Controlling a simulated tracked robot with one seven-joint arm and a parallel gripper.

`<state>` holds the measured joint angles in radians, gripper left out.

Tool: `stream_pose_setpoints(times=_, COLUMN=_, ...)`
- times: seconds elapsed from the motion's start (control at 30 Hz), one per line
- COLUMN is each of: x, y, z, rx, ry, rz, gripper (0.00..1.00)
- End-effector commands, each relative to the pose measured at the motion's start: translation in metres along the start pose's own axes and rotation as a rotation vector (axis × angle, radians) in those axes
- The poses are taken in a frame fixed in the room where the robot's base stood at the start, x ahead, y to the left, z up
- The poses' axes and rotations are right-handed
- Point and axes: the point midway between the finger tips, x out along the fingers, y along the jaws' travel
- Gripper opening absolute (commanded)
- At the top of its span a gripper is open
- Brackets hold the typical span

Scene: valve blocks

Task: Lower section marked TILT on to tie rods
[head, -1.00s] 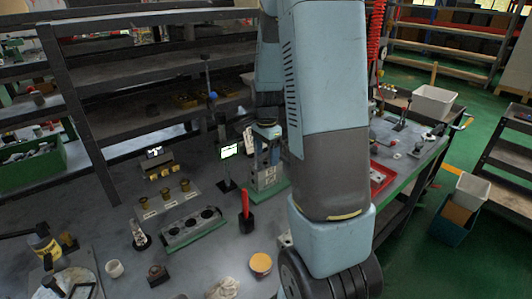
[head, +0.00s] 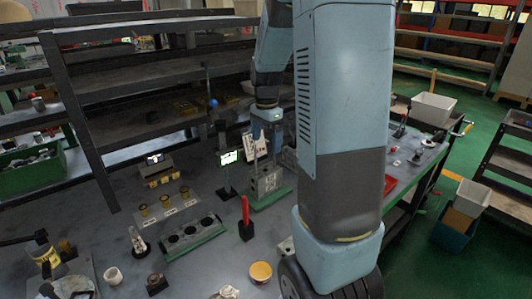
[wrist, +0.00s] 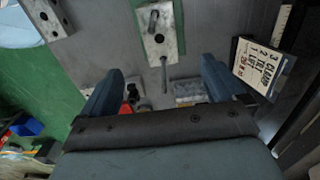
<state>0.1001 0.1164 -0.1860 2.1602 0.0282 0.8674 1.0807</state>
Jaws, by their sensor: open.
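A stack of grey metal valve sections (head: 267,184) stands on a green base near the middle of the bench in the head view. Faint marks show on its front, too small to read, so I cannot tell which section is marked TILT. My gripper (head: 266,138) is above the stack, pointing down. In the wrist view my gripper (wrist: 162,70) has its two blue fingers spread apart with nothing held between them. A pale metal section (wrist: 162,42) with holes and upright tie rods (wrist: 163,76) shows beyond and between the fingertips. The lower part of the stack is partly hidden.
A white instruction card (wrist: 260,65) stands right of the fingers in the wrist view. A green-edged block with round holes (head: 190,233) lies to the left. Shelves stand behind.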

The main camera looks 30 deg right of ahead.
Motion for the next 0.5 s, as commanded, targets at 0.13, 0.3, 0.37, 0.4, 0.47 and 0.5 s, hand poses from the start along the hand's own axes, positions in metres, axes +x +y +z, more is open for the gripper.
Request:
stream_pose_setpoints(times=0.13, x=-0.027, y=-0.001, z=0.0, rx=-0.001, ry=0.001, rz=-0.003, gripper=0.96)
stream_pose_setpoints(times=0.3, x=-0.047, y=-0.001, z=0.0, rx=0.0, ry=0.0, rz=-0.002, gripper=0.96)
stream_pose_setpoints(times=0.37, x=-0.051, y=0.0, z=0.0, rx=0.0, ry=0.0, rz=0.0, gripper=0.96)
stream_pose_setpoints(times=0.4, x=-0.052, y=0.0, z=0.0, rx=0.0, ry=0.0, rz=0.0, gripper=0.96)
stream_pose_setpoints(times=0.47, x=-0.054, y=0.0, z=0.0, rx=0.0, ry=0.0, rz=0.0, gripper=0.96)
stream_pose_setpoints(times=0.5, x=-0.055, y=0.0, z=0.0, rx=0.0, ry=0.0, rz=0.0, gripper=0.96)
